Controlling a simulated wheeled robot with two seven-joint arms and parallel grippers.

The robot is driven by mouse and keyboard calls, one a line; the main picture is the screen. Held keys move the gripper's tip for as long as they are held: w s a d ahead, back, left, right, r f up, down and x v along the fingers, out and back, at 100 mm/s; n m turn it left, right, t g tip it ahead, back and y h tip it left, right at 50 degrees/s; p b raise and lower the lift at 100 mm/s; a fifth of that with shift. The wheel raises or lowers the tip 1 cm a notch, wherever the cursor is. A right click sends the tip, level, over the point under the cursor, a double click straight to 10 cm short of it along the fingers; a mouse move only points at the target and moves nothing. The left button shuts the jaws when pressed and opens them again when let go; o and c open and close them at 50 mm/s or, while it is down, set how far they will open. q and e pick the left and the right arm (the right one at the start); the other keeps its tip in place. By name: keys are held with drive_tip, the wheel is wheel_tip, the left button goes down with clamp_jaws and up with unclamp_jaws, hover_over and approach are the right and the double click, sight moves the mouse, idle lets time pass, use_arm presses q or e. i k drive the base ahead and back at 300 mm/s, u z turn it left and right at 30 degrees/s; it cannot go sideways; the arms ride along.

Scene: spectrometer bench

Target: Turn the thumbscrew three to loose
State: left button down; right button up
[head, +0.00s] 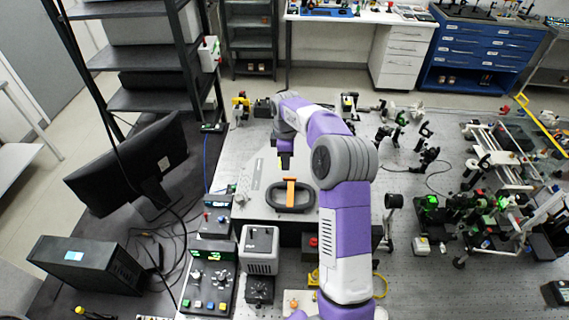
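My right arm rises from the bottom of the head view and bends over toward the left. My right gripper (284,158) points down over a light grey plate (256,185) on the bench. It is small and dark at this distance, and I cannot tell whether its fingers are open or shut. A black oval handle with an orange bar (290,193) lies on the plate just nearer than the gripper. I cannot make out thumbscrew three; it is too small or hidden by the arm or gripper. My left gripper is not in view.
A monitor (130,170) and a black box (88,264) stand on the left. A control panel with knobs (208,280) and a grey box (260,248) sit in front of the plate. Crowded optics (480,205) fill the right. A black shelf (150,98) stands at upper left.

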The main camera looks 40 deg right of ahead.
sight(239, 198)
drive_tip(key=k, duration=1.5)
